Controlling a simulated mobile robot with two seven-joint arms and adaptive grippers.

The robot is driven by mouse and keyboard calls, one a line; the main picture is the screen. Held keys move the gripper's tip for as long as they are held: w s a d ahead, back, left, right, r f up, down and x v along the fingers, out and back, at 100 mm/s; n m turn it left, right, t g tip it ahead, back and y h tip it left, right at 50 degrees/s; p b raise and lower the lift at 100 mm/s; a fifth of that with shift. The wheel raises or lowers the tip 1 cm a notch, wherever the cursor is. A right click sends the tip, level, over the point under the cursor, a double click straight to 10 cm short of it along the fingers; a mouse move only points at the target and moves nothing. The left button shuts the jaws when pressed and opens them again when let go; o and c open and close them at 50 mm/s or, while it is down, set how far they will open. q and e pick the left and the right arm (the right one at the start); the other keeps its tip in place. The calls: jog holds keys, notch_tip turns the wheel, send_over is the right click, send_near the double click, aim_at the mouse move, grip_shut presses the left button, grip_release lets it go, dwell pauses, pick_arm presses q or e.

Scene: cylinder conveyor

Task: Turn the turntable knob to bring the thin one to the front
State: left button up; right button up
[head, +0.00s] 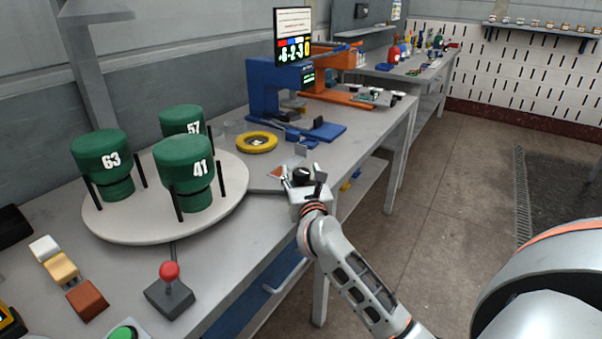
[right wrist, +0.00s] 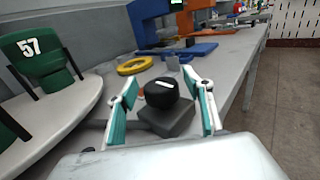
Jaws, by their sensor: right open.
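The round white turntable (head: 120,232) stands on the bench at left and carries three dark green cylinders, each between black posts. Cylinder 63 (head: 103,158) is at the left, cylinder 57 (head: 181,121) at the back and cylinder 41 (head: 185,165) at the front right. I cannot tell which is the thin one. The black knob (right wrist: 162,93) has a white mark and sits on a dark grey base (right wrist: 166,118) near the bench edge. My right gripper (head: 302,183) is open, with its fingers on either side of the knob and visible gaps between. My left gripper is not in view.
A red-topped joystick (head: 170,287), a green button (head: 124,333) and coloured blocks (head: 62,268) are at the front left. A yellow ring (head: 257,142) and a blue stand (head: 285,90) are beyond the knob. Open floor lies to the right.

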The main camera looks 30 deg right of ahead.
jog(key=c, duration=1.1)
jog(key=shift+d+r+y+p, duration=0.1)
jog(key=shift+r+y+p, duration=0.05)
jog(key=shift+y+p, duration=0.2)
jog(key=shift+n, duration=0.3)
jog(key=o, duration=1.1)
jog(key=v, duration=1.2)
jog(key=shift+f, duration=0.25)
